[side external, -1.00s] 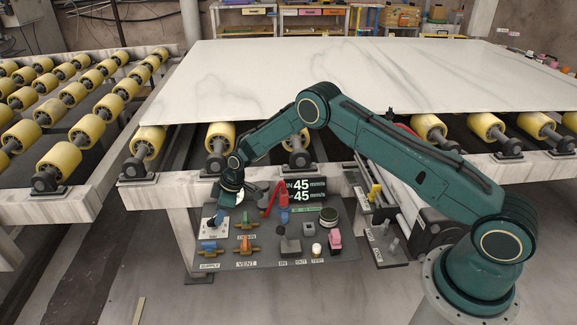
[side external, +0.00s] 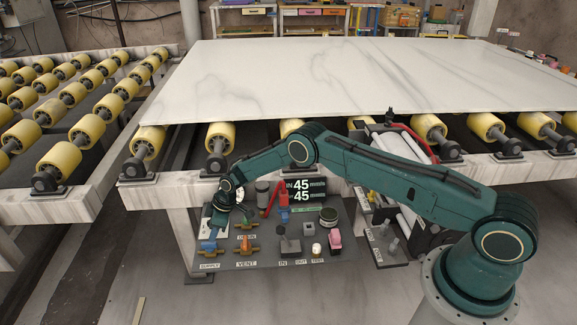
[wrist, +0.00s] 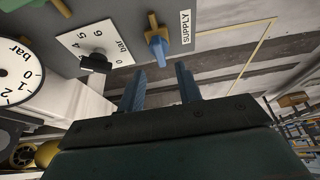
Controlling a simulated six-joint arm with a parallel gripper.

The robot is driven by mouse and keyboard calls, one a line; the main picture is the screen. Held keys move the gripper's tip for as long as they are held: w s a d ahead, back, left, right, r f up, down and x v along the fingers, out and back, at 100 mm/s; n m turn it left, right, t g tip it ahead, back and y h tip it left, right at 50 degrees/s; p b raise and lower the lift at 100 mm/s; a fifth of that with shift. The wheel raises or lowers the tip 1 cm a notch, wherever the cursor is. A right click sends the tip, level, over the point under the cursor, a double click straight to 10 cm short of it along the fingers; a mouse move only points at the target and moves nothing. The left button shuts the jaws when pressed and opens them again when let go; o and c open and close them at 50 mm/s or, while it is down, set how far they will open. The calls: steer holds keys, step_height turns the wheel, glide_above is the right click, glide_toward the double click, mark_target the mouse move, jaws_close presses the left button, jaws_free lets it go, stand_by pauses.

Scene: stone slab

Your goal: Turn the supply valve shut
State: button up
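The supply valve (side external: 208,246) has a blue handle on a brass body, at the left end of the grey control panel above the SUPPLY label. In the wrist view the blue handle (wrist: 156,43) is just beyond my fingertips, roughly between them in the picture. My gripper (wrist: 160,78) is open, with two blue fingers apart and nothing between them. In the side view my gripper (side external: 213,229) points down just above the supply valve, and no contact is clear. The handle's exact angle is hard to tell.
The orange-handled VENT valve (side external: 246,245) and green-handled DRAIN valve (side external: 246,219) are close to the right. A black knob (wrist: 95,62) on a bar scale and a pressure gauge (wrist: 18,75) are beside the fingers. The stone slab (side external: 330,80) lies behind.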

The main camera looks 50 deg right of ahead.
mark_target(209, 243)
steer(key=shift+x, duration=2.9)
jaws_close()
